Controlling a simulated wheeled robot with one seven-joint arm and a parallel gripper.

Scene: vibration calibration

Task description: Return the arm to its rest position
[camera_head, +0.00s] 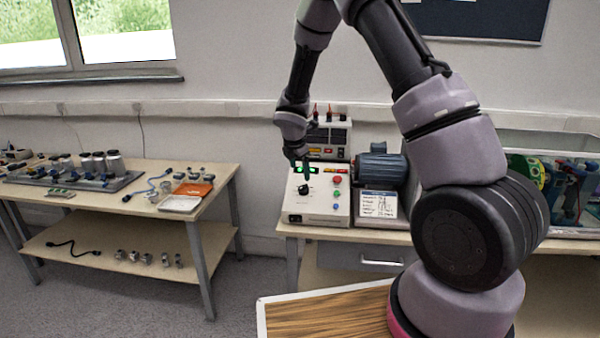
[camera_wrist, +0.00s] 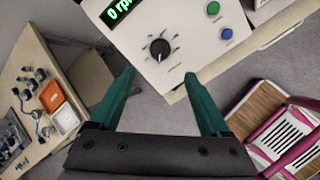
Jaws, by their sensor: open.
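My arm rises from my base at the lower right of the head view and bends over at the top. My gripper (camera_head: 304,172) hangs down in front of the white control box (camera_head: 320,207). In the wrist view my gripper (camera_wrist: 165,88) shows two green fingers spread apart with nothing between them. The control box (camera_wrist: 180,22) lies beyond the fingertips there, with a black knob (camera_wrist: 159,48) and a green display (camera_wrist: 118,10) reading 0 rpm. I cannot tell from the head view how far the fingertips are from the box.
A blue motor (camera_head: 381,164) stands right of the box, on the same bench. A power supply (camera_head: 328,137) stands behind it. A left table (camera_head: 213,195) holds sensors, cables and an orange tray (camera_head: 193,189). Grey floor (camera_head: 235,285) lies open between the tables.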

